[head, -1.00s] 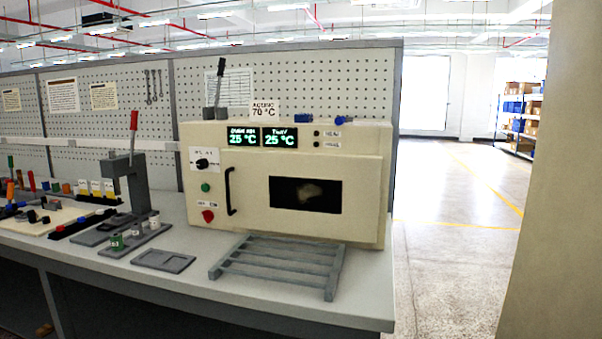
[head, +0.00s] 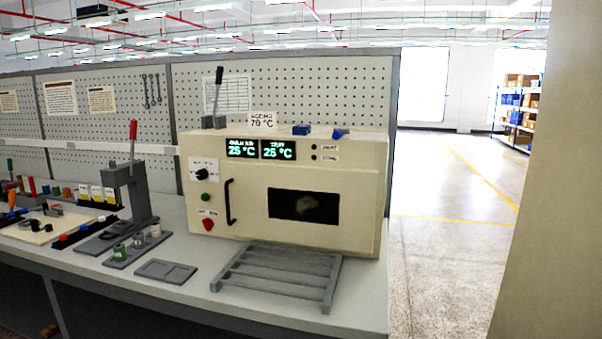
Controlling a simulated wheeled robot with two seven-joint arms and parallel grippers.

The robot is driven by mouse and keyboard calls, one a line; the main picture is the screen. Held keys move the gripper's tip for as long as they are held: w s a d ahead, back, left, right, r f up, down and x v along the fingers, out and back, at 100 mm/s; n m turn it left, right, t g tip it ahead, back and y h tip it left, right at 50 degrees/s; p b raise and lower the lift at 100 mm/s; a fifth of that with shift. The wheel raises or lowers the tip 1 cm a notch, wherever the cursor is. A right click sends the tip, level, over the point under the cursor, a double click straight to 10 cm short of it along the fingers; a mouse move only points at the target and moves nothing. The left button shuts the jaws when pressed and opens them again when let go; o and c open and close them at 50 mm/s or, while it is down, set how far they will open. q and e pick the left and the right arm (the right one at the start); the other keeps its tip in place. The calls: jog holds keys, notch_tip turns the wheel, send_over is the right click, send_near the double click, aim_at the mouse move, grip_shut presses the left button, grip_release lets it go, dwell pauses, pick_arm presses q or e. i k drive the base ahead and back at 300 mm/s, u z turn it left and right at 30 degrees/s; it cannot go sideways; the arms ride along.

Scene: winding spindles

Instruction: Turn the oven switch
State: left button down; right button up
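The cream oven (head: 350,171) stands on the bench with its door shut. Its black rotary switch (head: 201,174) sits on a white plate at the upper left of the front. Below it are a green button (head: 205,197) and a red knob (head: 208,224). A black door handle (head: 229,202) is right of these. Two displays (head: 261,149) both read 25 °C, and a card (head: 262,121) on top reads 70 °C. A pale object shows dimly behind the dark window (head: 304,205). Neither of my grippers is in view.
A slatted grey rack (head: 275,275) and a flat grey tray (head: 166,271) lie before the oven. A lever press (head: 130,190) with a red handle and small pots stands to the left. A pegboard wall is behind; open floor (head: 450,250) lies right.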

aim_at(208, 223)
jog(key=u, duration=0.5)
jog(key=k, duration=1.2)
jog(key=u, duration=1.15)
jog(key=i, duration=1.65)
jog(key=z, duration=1.1)
jog(key=i, duration=0.9)
jog(key=z, duration=0.95)
